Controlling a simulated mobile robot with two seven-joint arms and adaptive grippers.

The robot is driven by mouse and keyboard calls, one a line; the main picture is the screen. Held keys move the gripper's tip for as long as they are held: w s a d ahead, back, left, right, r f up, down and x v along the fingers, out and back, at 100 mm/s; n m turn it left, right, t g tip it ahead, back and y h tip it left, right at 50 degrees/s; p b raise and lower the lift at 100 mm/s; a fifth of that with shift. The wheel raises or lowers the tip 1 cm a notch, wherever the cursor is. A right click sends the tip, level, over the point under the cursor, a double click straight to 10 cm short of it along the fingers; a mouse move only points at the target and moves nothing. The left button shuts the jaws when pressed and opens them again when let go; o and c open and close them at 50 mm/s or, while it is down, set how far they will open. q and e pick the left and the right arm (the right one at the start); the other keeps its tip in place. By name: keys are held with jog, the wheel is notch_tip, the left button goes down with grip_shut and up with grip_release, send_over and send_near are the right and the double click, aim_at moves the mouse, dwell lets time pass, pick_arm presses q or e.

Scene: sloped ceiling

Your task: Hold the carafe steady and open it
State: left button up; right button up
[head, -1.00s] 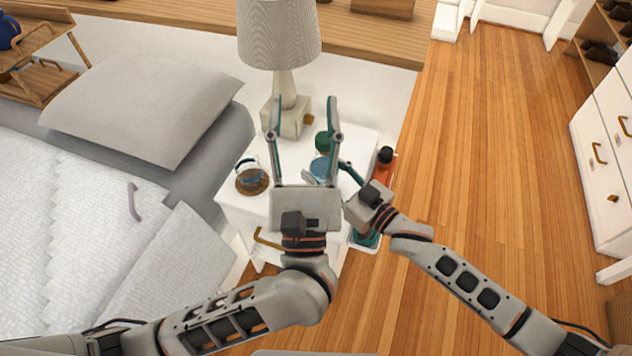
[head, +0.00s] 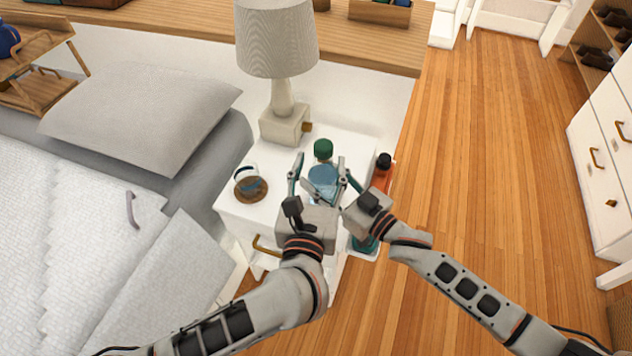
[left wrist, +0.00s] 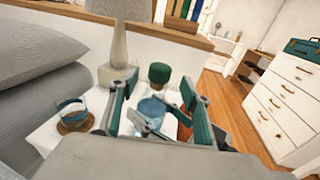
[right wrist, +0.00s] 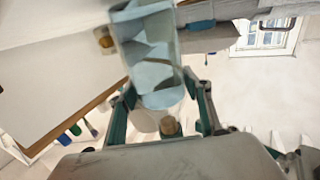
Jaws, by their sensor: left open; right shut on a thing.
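The carafe (head: 322,181) is a clear vessel with blue contents and a green stopper (head: 323,149) in its top. It stands on the white nightstand (head: 350,143). My right gripper (head: 328,184) is shut on the carafe body, which also shows between its fingers in the right wrist view (right wrist: 157,75). My left gripper (head: 318,163) is open and empty, low over the near side of the carafe. In the left wrist view the green stopper (left wrist: 159,73) shows beyond and between its spread fingers, apart from them. The lower carafe is partly hidden by the grippers.
A glass (head: 247,176) on a round brown coaster (head: 251,194) stands left of the carafe. A lamp (head: 284,120) stands behind. A red bottle with a dark cap (head: 381,173) is close at the right. The bed (head: 100,240) lies left; open floor (head: 490,170) lies right.

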aim_at(323, 144)
pick_arm(q)
jog(key=shift+w+d+f, duration=0.1)
jog(key=shift+w+d, duration=0.1)
jog(key=shift+w, duration=1.25)
jog(key=shift+w+d+f, duration=0.1)
jog(key=shift+w+d, duration=0.05)
jog(key=shift+w, duration=1.3)
jog(key=c, duration=1.4)
grip_shut()
jog(key=shift+r, duration=0.2)
jog(key=shift+r, duration=0.95)
jog(key=shift+r, duration=0.1)
